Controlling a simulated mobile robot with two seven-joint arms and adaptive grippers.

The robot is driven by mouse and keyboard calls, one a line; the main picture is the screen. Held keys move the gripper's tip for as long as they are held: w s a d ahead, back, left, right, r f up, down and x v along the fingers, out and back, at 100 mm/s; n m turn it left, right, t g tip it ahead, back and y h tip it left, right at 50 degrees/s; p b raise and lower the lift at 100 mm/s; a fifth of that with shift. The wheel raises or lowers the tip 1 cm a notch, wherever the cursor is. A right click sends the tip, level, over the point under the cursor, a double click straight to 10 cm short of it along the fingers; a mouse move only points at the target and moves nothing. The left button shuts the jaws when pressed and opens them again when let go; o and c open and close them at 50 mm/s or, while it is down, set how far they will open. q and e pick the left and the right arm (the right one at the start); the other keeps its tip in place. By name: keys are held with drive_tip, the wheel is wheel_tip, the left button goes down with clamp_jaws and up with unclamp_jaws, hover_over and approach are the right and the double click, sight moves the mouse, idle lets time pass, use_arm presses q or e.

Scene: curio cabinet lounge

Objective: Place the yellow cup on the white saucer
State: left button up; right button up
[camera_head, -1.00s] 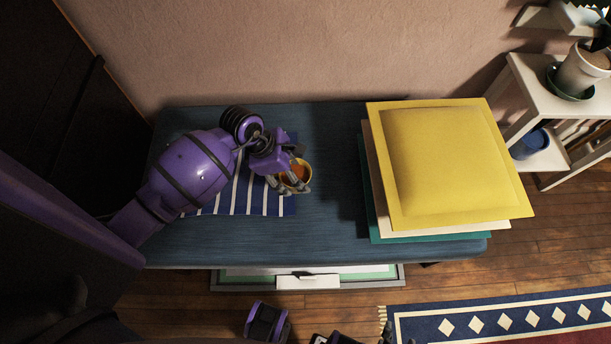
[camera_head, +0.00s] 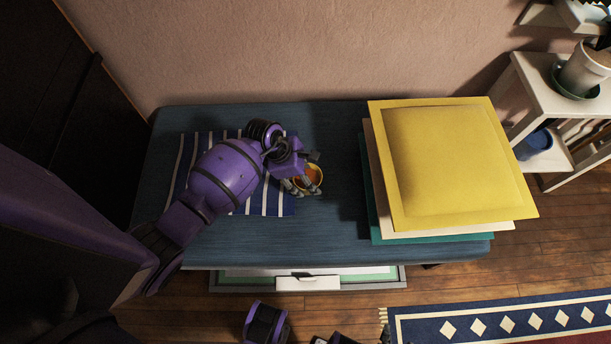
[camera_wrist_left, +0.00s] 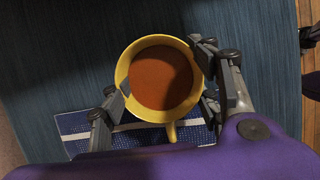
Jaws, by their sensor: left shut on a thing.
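The yellow cup (camera_head: 318,172) is upright, with orange-brown contents, over the dark blue bench top near the right edge of the striped cloth. It also shows in the left wrist view (camera_wrist_left: 150,113), with its handle pointing down in the picture. My left gripper (camera_head: 303,183) is shut on the cup, with fingers on both sides of it. In the left wrist view the gripper's fingers (camera_wrist_left: 165,100) flank the cup. I cannot tell how high it is held. I see no white saucer in either view. My right gripper (camera_head: 388,338) is mostly cut off at the bottom edge.
The blue cloth (camera_head: 275,205) with white stripes lies on the bench (camera_head: 330,235). A stack topped by a yellow cushion (camera_head: 455,155) fills the bench's right part. A white-handled drawer (camera_head: 308,283) shows below the front edge. Bare bench lies between cup and stack.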

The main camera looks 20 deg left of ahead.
use_arm(q)
drive_tip(key=shift+f, duration=0.2)
drive_tip(key=o, duration=1.4)
drive_tip(key=shift+r, duration=0.3)
drive_tip(key=p+v, duration=0.1)
drive_tip(key=v, duration=0.9)
drive_tip(key=shift+a+r+p, duration=0.25)
drive_tip(key=shift+r+p, duration=0.05)
drive_tip(key=shift+s+a+r, duration=0.15)
drive_tip(key=shift+r, duration=0.4)
